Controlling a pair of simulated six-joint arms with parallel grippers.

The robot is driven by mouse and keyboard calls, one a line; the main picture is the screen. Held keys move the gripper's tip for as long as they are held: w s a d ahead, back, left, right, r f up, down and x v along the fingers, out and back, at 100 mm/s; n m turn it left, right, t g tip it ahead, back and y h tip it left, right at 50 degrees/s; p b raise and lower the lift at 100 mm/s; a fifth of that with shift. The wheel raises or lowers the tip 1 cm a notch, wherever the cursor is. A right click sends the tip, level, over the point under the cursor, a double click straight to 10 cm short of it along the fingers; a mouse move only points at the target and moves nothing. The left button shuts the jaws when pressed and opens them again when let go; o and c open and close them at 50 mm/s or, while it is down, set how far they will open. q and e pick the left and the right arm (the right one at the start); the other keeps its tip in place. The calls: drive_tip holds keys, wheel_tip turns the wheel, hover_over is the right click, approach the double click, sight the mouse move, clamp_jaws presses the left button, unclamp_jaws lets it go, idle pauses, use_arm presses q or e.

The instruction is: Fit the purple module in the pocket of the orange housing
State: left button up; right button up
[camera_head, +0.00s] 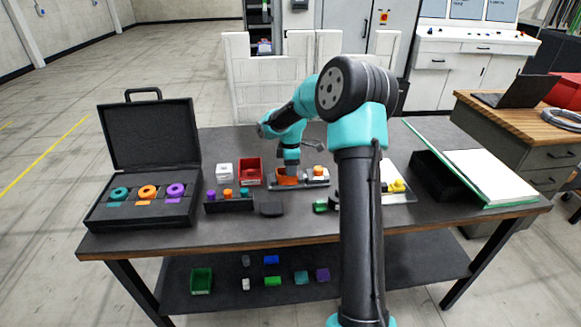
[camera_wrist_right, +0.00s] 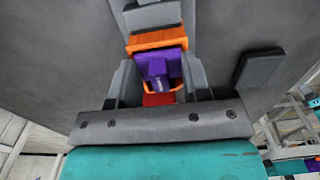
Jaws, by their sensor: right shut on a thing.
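The orange housing (camera_head: 286,182) sits on a grey pallet fixture near the middle of the bench. It also shows in the right wrist view (camera_wrist_right: 157,40). The purple module (camera_wrist_right: 155,67) is between the two grey fingers of my right gripper (camera_head: 290,172) in that view, and the gripper is shut on it. Orange shows behind the module and along its sides, so it is at the housing's pocket; how deep it sits I cannot tell. In the head view the gripper points down over the housing and hides the module. My left gripper is not in view.
An open black case (camera_head: 146,170) with coloured rings stands at the left. A white bin (camera_head: 224,171), a red bin (camera_head: 250,171) and a rack (camera_head: 228,204) of small coloured parts are left of the housing. A dark block (camera_head: 271,209) lies in front. A black tray (camera_head: 437,177) is at the right.

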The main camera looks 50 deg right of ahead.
drive_tip(key=o, duration=1)
drive_tip(key=shift+c, duration=1.3)
drive_tip(key=shift+r, duration=0.1)
drive_tip(key=shift+r, duration=3.95)
drive_tip(key=shift+a, duration=0.1)
